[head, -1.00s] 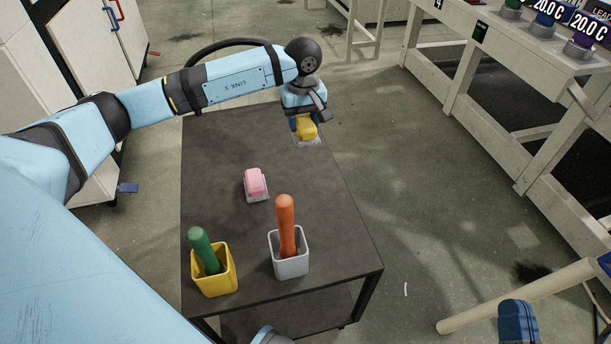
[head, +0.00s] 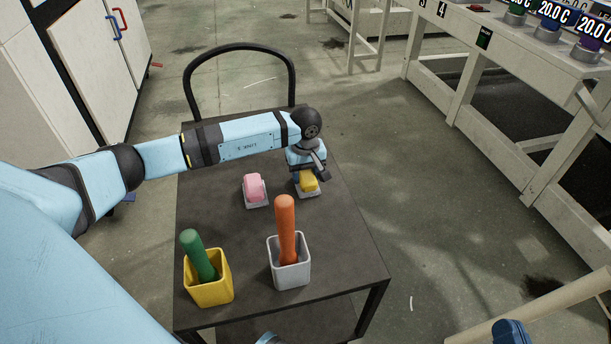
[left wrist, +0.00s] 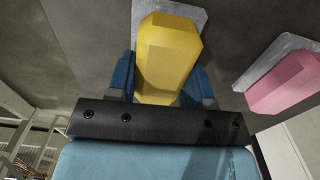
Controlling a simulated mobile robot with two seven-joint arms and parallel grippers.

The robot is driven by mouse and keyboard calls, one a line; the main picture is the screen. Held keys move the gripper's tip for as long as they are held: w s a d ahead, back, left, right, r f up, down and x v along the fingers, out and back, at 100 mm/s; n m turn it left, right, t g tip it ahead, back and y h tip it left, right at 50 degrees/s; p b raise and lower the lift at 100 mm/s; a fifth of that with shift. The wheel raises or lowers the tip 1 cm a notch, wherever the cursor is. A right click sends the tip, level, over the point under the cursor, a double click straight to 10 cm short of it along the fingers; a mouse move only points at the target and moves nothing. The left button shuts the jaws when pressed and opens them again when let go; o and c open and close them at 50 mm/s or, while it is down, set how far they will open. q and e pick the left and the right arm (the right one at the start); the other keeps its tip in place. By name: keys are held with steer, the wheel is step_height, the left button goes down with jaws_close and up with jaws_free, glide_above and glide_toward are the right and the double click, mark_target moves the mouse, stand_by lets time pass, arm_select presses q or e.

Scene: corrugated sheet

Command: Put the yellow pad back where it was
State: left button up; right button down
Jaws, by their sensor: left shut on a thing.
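The yellow pad (head: 309,183), a yellow block on a pale grey base, is on or just above the dark table top, right of the pink pad. I cannot tell whether its base touches the surface. My left gripper (head: 308,177) is shut on its yellow part from above. The left wrist view shows the yellow pad (left wrist: 168,58) between the blue fingers (left wrist: 160,82), the grey base beyond it. The pink pad (head: 255,185) has a similar grey base and lies to the left. A blue part (head: 510,334), apparently of my right gripper, shows at the bottom edge; its jaws are unclear.
A yellow cup (head: 208,288) with a green stick and a white cup (head: 289,268) with an orange stick stand at the near side of the dark table (head: 345,245). A black handle (head: 240,48) rises at its far end. The table's right part is clear.

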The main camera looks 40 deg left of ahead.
arm_select(q)
steer(key=o, duration=0.8)
steer(key=shift+o, duration=0.2)
step_height(320, 180, up, 12)
steer(key=p, duration=0.4)
arm_select(e)
step_height(320, 180, up, 6)
steer(key=t, duration=0.2)
steer(key=shift+s+d+m+t, duration=0.2)
steer(key=shift+d+m+t, duration=0.05)
steer(key=shift+m+t, duration=0.05)
arm_select(q)
steer(key=shift+r, duration=0.15)
